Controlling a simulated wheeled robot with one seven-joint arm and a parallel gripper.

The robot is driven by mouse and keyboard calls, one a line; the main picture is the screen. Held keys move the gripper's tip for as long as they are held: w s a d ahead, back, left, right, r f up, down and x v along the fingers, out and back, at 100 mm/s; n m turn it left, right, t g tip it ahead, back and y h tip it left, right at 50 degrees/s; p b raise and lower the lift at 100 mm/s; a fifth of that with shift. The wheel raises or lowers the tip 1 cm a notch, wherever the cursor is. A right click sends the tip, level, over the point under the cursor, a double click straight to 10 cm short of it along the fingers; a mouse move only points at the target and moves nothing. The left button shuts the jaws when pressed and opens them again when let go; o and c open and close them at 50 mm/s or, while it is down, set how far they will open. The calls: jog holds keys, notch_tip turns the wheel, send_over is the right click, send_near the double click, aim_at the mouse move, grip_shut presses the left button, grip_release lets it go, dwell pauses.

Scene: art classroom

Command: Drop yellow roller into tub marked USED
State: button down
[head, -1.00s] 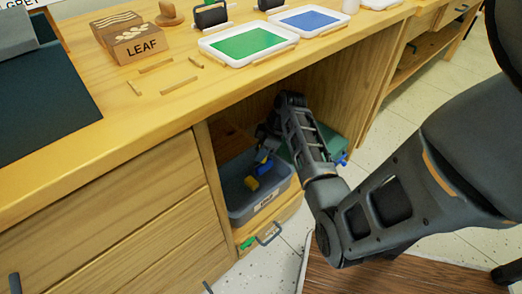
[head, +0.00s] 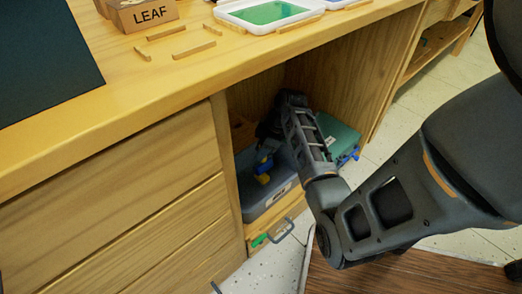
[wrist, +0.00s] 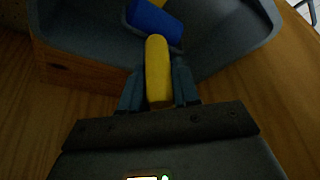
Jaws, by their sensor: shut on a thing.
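My gripper (wrist: 158,85) is shut on a yellow part of the roller (wrist: 157,65), which stands between its two fingers. Just beyond it are a blue cylinder (wrist: 155,22) and a bit more yellow; I cannot tell whether these belong to the held piece. The blue-grey tub (head: 257,203) sits low in the desk's open compartment, with a small label on its front that I cannot read. In the head view my gripper is at the tub, with yellow and blue showing over its opening. The tub's wall (wrist: 225,58) curves around the far side in the wrist view.
The compartment's left side panel (head: 232,175) and the desk top (head: 130,85) close in around my arm. A green box (head: 338,135) stands right of the tub. A wooden block (wrist: 75,68) is beside the tub.

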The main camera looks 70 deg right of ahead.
jog(key=shift+f, duration=0.1)
jog(key=c, duration=0.8)
grip_release()
jog(key=shift+o, duration=0.2)
jog(key=p+v, duration=0.3)
jog(key=v, duration=0.4)
jog(key=shift+s+r, duration=0.2)
jog(key=shift+r, duration=0.1)
jog(key=shift+r+p, duration=2)
jog(key=shift+p, duration=0.65)
